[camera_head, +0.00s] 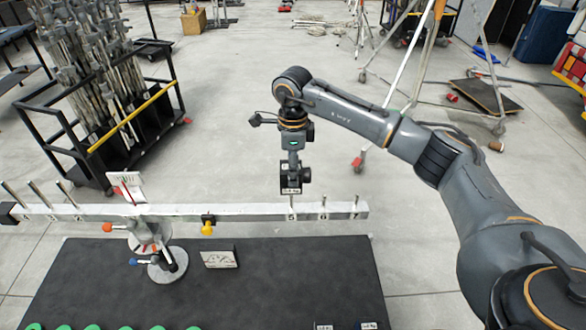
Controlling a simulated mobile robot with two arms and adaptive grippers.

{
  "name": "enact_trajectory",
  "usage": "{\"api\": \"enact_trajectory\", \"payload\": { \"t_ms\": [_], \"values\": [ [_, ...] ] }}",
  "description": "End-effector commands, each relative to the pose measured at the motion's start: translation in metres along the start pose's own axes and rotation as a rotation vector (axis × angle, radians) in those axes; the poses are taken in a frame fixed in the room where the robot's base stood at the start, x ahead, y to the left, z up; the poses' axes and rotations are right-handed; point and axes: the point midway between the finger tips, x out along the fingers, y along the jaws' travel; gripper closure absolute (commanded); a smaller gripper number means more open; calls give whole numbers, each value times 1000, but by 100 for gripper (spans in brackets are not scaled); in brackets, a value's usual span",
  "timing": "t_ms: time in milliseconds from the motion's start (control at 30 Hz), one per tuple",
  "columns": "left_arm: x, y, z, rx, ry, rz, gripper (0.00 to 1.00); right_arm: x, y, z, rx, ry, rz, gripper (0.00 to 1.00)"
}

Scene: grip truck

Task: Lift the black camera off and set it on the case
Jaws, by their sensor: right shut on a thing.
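My right gripper (291,158) points down over the right part of a long pale beam. It is shut on a small black boxy thing (291,179) with a pale label at its lower edge, which I take to be the black camera. The camera is just above the beam (250,211), close over an upright peg (292,206). Whether its underside touches the peg is too small to tell. A large dark flat top (290,275), likely the case, lies below and in front of the beam. My left gripper is not in view.
The beam rests on a stand with a round base (167,265); more pegs (323,208) rise from it and a yellow piece (207,229) hangs below. A small plate (219,258) and green rings (94,328) are on the dark top. A pole rack (100,100) stands left.

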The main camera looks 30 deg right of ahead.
Motion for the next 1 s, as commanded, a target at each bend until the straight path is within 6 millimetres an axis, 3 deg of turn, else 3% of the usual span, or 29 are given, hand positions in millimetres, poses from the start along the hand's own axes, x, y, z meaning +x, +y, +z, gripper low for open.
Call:
{"api": "enact_trajectory", "payload": {
  "t_ms": [1000],
  "values": [
    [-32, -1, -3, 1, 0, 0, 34, -64, 0, 0, 0, -1, -1, 70]
  ]
}}
